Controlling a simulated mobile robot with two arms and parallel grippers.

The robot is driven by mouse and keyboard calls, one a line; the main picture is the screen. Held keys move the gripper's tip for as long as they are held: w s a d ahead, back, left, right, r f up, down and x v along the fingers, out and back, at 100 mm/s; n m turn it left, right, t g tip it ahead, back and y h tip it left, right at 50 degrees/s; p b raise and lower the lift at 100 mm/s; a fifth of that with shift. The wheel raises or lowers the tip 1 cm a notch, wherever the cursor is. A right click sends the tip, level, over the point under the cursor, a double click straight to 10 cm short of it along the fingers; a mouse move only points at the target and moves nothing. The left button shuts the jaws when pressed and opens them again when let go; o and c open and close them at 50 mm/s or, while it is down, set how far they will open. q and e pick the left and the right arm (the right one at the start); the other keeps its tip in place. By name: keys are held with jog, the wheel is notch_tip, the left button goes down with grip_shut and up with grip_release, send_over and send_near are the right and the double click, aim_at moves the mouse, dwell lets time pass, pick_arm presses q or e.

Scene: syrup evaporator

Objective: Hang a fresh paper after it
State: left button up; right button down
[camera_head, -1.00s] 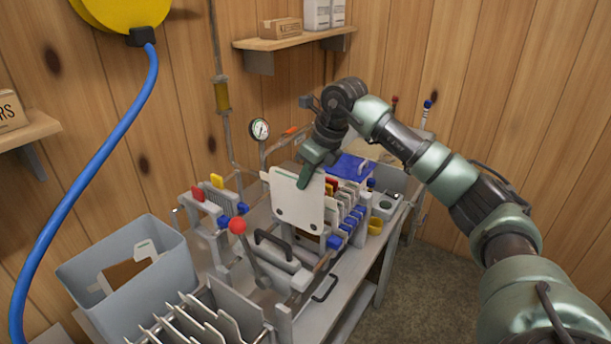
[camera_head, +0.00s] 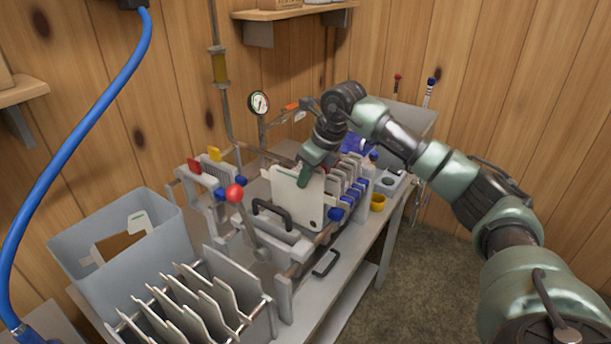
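A white filter paper (camera_head: 297,205) with dark holes near its lower corners hangs upright in the filter press, in front of the row of plates (camera_head: 345,185). My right gripper (camera_head: 304,180) is at the paper's top edge, its green finger over the front face. It looks shut on the paper, though the far finger is hidden. Several fresh white papers or sheets (camera_head: 200,305) stand in a rack (camera_head: 265,318) at the bottom. My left gripper is not in view.
A red-knobbed lever (camera_head: 235,194) and a black handle (camera_head: 272,212) stand just left of the paper. A grey bin (camera_head: 160,245) holds a brown, stained sheet (camera_head: 122,245). A pressure gauge (camera_head: 259,102) and a yellow cup (camera_head: 377,203) are nearby.

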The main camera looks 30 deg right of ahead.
aim_at(317, 181)
jog(key=shift+f+b, duration=2.3)
jog(key=shift+f, duration=1.2)
jog(key=c, duration=1.3)
grip_release()
jog(key=shift+r, duration=0.1)
jog(key=shift+p+v, duration=2.35)
jog(key=shift+v, duration=1.65)
